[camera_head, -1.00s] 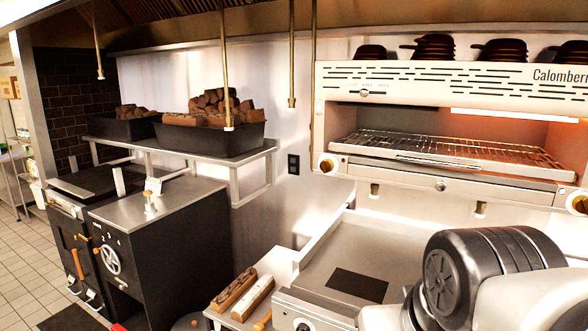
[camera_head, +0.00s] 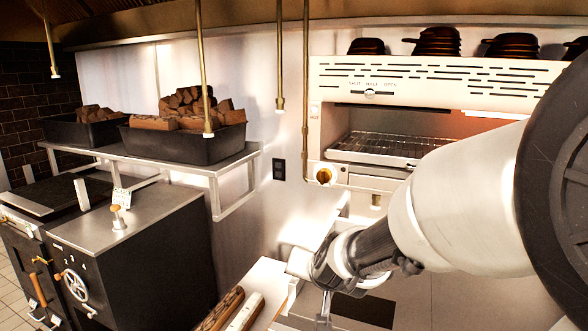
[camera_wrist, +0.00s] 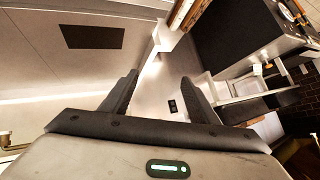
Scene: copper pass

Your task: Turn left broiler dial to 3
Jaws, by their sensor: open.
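The left broiler dial (camera_head: 323,175) is a round brass-coloured knob at the lower left corner of the broiler (camera_head: 345,85). It is in plain view in the head view; its setting is too small to read. My gripper (camera_head: 325,308) is below the dial in the head view, over the griddle area and apart from the dial. In the wrist view my gripper (camera_wrist: 160,92) has its two dark fingers spread with nothing between them. I cannot make out the dial for sure in the wrist view.
A wall shelf (camera_head: 215,168) with black bins of wood (camera_head: 185,140) is at left, above a dark stove (camera_head: 130,235). A brass pipe (camera_head: 305,100) hangs just left of the broiler. My arm covers the broiler's right part.

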